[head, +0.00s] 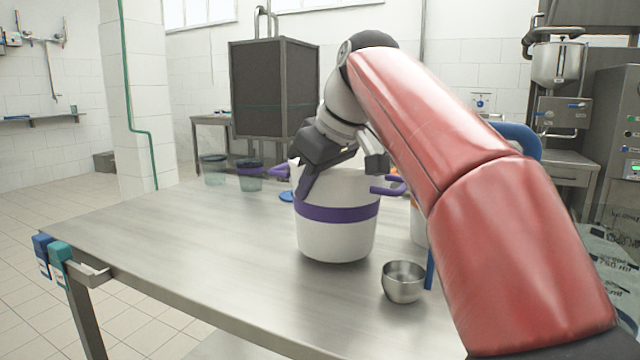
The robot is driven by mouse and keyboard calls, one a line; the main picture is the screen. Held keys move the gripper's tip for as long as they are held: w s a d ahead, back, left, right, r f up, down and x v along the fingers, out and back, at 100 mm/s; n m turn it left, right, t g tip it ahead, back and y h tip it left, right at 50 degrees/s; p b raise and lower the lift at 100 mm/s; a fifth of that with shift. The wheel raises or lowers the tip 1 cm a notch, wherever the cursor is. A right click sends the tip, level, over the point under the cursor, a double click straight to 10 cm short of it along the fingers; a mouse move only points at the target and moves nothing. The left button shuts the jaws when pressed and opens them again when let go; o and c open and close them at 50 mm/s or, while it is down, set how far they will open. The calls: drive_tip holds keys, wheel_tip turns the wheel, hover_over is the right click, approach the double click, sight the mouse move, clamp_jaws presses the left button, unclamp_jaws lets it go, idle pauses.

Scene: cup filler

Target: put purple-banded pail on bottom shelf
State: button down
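The purple-banded pail (336,236) is white with a purple band and purple side handles. It stands upright on the steel table, near the middle of the head view. My gripper (342,176) is at the pail's top, with its fingers spread wide apart. One dark finger reaches down in front of the pail's upper left wall, and the other is near the rim at right. My gripper hides much of the rim, and I cannot tell whether the fingers touch the pail. I cannot make out a bottom shelf in this view.
A small steel bowl (403,282) stands right of the pail. My red arm hides the table's right side. The steel table (190,255) is clear at left.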

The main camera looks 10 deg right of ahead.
drive_tip(key=w, duration=0.1)
drive_tip(key=w+d, duration=0.1)
drive_tip(key=w+d+p, duration=0.1)
drive_tip(key=shift+w+d, duration=0.25)
drive_tip(key=shift+w, duration=0.1)
drive_tip(key=shift+s+a+f+b, duration=0.15)
drive_tip(key=shift+f+b, duration=0.35)
drive_tip(key=shift+f, duration=0.3)
drive_tip(key=c, duration=1.6)
unclamp_jaws()
drive_tip(key=shift+r, duration=0.1)
